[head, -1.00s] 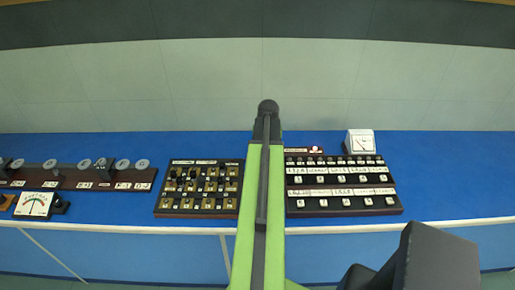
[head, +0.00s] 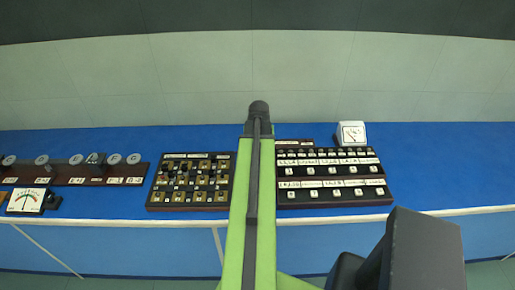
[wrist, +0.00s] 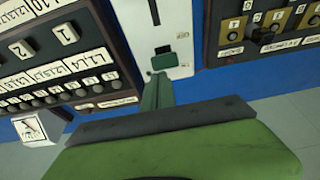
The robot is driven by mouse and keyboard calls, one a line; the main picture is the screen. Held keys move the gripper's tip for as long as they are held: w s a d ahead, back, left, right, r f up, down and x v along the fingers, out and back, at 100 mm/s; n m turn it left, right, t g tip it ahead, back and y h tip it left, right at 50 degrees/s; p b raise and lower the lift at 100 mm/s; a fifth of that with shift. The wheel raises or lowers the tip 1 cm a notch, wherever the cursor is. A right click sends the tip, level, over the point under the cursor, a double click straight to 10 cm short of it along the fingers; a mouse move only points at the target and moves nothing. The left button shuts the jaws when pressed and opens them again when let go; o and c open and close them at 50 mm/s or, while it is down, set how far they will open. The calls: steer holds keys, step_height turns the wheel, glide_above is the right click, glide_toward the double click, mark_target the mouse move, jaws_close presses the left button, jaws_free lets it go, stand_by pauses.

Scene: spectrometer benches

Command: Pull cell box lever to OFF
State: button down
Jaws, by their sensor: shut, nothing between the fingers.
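The cell box (wrist: 180,28) is a white panel between two dark boards in the wrist view. It has a dark slot (wrist: 154,12) and a dark block (wrist: 163,61), perhaps the lever's handle, below the slot in the picture. My gripper (wrist: 157,92) is shut and empty, its narrow green fingers close to that block. I cannot tell whether they touch. In the head view my arm hides the cell box, and my gripper's tips are not clear there. The lever's ON or OFF marking cannot be read.
A board with brass contacts (head: 190,181) lies left of my arm and a board with white labels (head: 331,178) right of it. A white meter (head: 351,134) stands behind. More instruments (head: 75,172) are at far left. Bare blue bench (head: 440,160) shows on the right.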

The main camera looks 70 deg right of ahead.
steer(key=shift+s+a+f, duration=0.3)
steer(key=shift+s+a, duration=0.05)
steer(key=shift+a, duration=0.25)
steer(key=w+d+r+p, duration=0.2)
steer(key=d+r+p, duration=0.1)
steer(key=d, duration=0.1)
steer(key=s+a+r+p, duration=0.3)
steer(key=a+r+p, duration=0.2)
steer(key=a+r, duration=0.1)
steer(key=shift+a+r+p, duration=0.15)
steer(key=shift+p, duration=0.2)
